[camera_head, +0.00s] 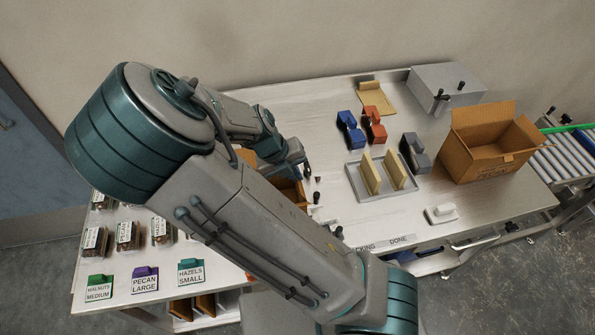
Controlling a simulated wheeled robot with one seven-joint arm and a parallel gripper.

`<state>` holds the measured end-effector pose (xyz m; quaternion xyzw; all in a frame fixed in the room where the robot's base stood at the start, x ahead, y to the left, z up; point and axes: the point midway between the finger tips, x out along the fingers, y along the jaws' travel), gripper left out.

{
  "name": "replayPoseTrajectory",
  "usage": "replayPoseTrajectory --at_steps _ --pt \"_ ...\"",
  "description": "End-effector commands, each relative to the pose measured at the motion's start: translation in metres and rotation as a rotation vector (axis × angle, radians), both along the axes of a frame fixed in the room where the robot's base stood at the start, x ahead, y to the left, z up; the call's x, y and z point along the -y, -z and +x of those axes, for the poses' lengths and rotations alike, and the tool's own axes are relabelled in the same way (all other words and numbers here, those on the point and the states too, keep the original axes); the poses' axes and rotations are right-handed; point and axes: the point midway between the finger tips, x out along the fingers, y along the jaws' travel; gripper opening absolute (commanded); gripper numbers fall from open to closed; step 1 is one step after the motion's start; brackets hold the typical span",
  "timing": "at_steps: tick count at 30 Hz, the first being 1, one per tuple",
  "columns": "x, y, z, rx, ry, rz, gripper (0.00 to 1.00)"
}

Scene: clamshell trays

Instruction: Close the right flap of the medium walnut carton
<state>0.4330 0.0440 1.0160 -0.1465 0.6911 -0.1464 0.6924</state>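A small brown carton (290,188) stands in the middle of the table, mostly hidden behind my arm. A brown edge of it also shows just left of my forearm. I cannot read a label on it or tell how its flaps stand. My gripper (307,172) is at the carton's far side, close to its upper edge. It is small and partly hidden, so I cannot tell whether it is open or shut, or whether it touches the carton.
A larger open carton (488,160) with raised flaps stands at the right, near a roller conveyor (570,158). A grey tray (372,196) holds two tan upright pieces. Blue (350,130), red (374,125) and dark grey (413,153) tools stand behind. Labelled nut packs (127,235) are front left.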

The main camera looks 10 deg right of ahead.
Motion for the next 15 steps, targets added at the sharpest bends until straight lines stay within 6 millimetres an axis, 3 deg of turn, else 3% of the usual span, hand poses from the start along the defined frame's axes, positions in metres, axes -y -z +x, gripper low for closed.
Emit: replayPoseTrajectory --at_steps 15 --pt "-0.014 0.010 0.000 -0.001 -0.003 -0.371 0.00"
